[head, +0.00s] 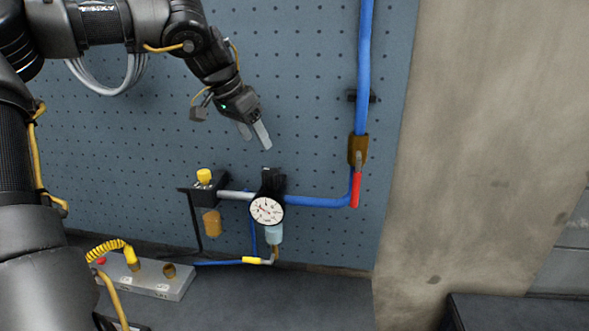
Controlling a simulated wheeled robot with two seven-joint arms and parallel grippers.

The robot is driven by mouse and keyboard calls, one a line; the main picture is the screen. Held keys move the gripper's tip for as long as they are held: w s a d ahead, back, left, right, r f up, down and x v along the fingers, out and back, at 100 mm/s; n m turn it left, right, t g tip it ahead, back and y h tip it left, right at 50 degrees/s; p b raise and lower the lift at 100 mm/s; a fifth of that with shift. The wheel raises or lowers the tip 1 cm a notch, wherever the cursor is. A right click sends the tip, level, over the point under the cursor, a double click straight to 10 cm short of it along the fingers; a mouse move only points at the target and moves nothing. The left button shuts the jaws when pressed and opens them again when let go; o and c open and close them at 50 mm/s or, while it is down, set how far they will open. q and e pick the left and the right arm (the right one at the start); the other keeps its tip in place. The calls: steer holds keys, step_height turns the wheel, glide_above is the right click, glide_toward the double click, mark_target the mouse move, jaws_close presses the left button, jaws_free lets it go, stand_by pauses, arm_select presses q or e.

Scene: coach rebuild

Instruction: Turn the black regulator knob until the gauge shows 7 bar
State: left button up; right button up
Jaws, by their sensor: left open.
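The round white gauge (266,210) with a black rim sits on the front of the regulator, low on the pegboard. Its needle and numbers are too small to read surely. The black regulator knob (267,173) stands upright on top of the regulator, just above the gauge. My left gripper (257,142) reaches down from the upper left, its two grey fingers pointing down toward the knob. It is open and empty, and in the picture its tips are a little above the knob, apart from it. My right gripper is out of view.
A blue pipe (364,70) drops to a brass valve with a red lever (356,188) at right. A yellow knob (204,176) tops a black bracket at left. A grey manifold block (150,278) with a yellow coiled hose (108,247) lies on the bench.

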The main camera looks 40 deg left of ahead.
mark_target(270, 170)
arm_select(q)
steer(key=shift+g, duration=0.4)
steer(key=p+x, duration=0.4)
steer(key=x, duration=0.5)
steer(key=shift+d+f, duration=0.2)
steer(key=shift+f, duration=0.2)
steer(key=shift+w+d+f, duration=0.2)
steer(key=shift+f, duration=0.45)
